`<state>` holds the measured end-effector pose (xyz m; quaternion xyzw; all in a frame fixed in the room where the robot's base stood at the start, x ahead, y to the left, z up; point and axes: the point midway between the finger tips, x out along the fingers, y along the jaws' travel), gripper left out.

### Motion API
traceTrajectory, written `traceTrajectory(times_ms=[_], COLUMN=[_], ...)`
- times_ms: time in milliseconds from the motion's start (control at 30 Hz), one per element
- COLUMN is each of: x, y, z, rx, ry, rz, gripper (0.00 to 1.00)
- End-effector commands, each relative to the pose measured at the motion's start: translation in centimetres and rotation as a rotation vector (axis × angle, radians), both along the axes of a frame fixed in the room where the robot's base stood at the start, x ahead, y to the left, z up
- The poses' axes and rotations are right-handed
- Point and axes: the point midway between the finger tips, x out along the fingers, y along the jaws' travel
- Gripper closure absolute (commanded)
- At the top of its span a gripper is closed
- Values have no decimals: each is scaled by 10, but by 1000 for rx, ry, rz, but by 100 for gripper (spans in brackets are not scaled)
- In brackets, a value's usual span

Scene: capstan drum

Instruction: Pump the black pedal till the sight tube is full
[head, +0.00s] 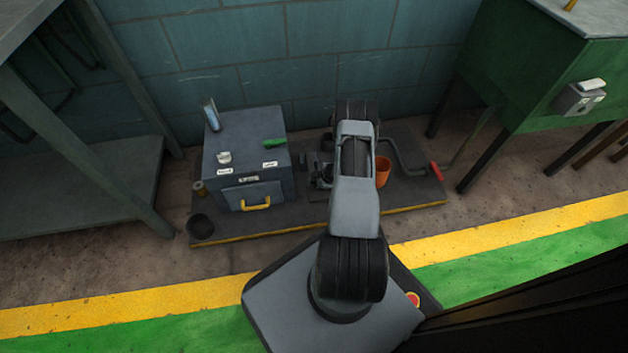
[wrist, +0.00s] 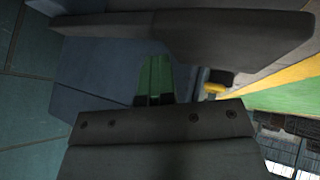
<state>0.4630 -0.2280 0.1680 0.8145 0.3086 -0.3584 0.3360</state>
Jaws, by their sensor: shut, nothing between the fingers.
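The grey-blue box (head: 245,165) stands on a dark base plate. The sight tube (head: 210,114) rises, slightly tilted, at its back left corner; its fill level is too small to tell. A green handle (head: 275,142) lies on the box top at the right, and a green piece like it (wrist: 155,76) fills the middle of the wrist view. My gripper (wrist: 154,99) is shut and empty, its dark tips close to that green piece; contact cannot be told. Dark parts (head: 321,172) show beside my arm. I cannot make out the black pedal for certain.
The box carries a white knob (head: 224,157) and a yellow drawer handle (head: 256,204). A dark cup (head: 200,227) sits at the front left of the base plate (head: 290,226). An orange cup (head: 383,171) and a red-handled crank (head: 436,171) are right of my arm. Benches flank both sides.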

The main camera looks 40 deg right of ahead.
Motion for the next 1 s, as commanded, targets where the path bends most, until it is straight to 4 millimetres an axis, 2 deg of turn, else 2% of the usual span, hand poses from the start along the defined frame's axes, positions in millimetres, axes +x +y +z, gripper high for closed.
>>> traceTrajectory(times_ms=[1000], x=[-7], y=[4], z=[-16], rx=[5], ry=[10], rz=[1], gripper=[100])
